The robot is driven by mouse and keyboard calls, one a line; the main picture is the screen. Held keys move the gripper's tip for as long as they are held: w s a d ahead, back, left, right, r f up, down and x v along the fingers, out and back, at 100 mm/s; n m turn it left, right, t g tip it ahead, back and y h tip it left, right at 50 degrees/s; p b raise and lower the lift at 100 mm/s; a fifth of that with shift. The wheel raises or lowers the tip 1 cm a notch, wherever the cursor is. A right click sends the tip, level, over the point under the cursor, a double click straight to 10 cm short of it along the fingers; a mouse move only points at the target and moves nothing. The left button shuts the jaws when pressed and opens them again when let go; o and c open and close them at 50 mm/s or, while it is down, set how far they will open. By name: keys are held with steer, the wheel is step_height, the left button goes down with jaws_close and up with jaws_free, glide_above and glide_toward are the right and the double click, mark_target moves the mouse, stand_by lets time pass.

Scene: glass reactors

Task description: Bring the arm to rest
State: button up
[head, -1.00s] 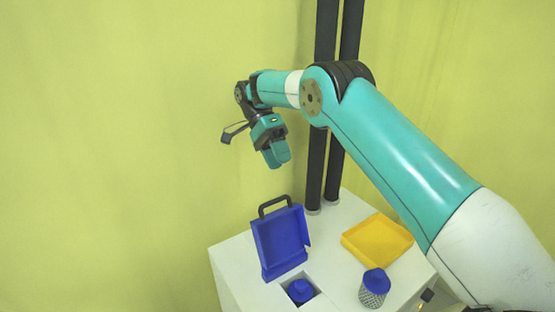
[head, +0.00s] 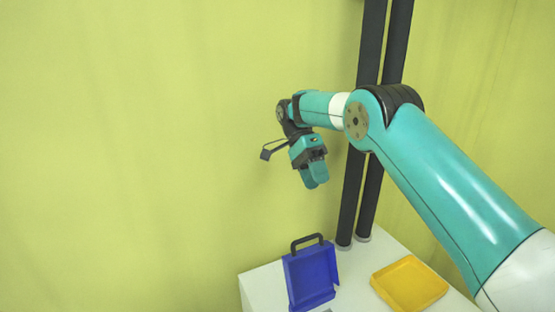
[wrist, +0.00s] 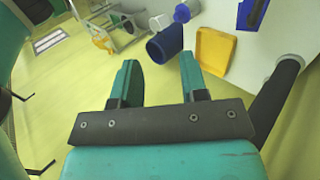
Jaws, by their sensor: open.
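My gripper (head: 314,176) hangs in the air in the head view, fingers pointing down, above and clear of the white cabinet top. In the wrist view its two fingers (wrist: 162,85) stand apart with nothing between them. My teal arm reaches in from the right side of the head view, bent at the elbow. No object touches the gripper.
A white cabinet (head: 262,284) carries an upright blue lid with a black handle (head: 311,275) and a yellow tray (head: 409,284). Two dark columns (head: 372,130) rise behind it. Wrist view shows a blue-ended container (wrist: 166,43) beside the tray. Air left of the gripper is clear.

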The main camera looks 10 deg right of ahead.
steer(key=s+a+f+n+t+y+b, duration=0.2)
steer(key=s+n+b, duration=0.4)
steer(key=s, duration=0.4)
steer(key=s+a+f+n+t+y+b, duration=0.2)
steer(key=s+a+f+n+t+b, duration=0.2)
steer(key=s+n, duration=0.5)
steer(key=s+a+f+n+t+y+b, duration=0.2)
steer(key=s+f+n+b, duration=0.4)
steer(key=s+b, duration=0.3)
steer(key=s+n, duration=0.1)
steer(key=s, duration=0.3)
steer(key=shift+s+a+f+n+t, duration=0.25)
steer(key=shift+a+f+n+t, duration=0.05)
steer(key=shift+a+n+t, duration=0.1)
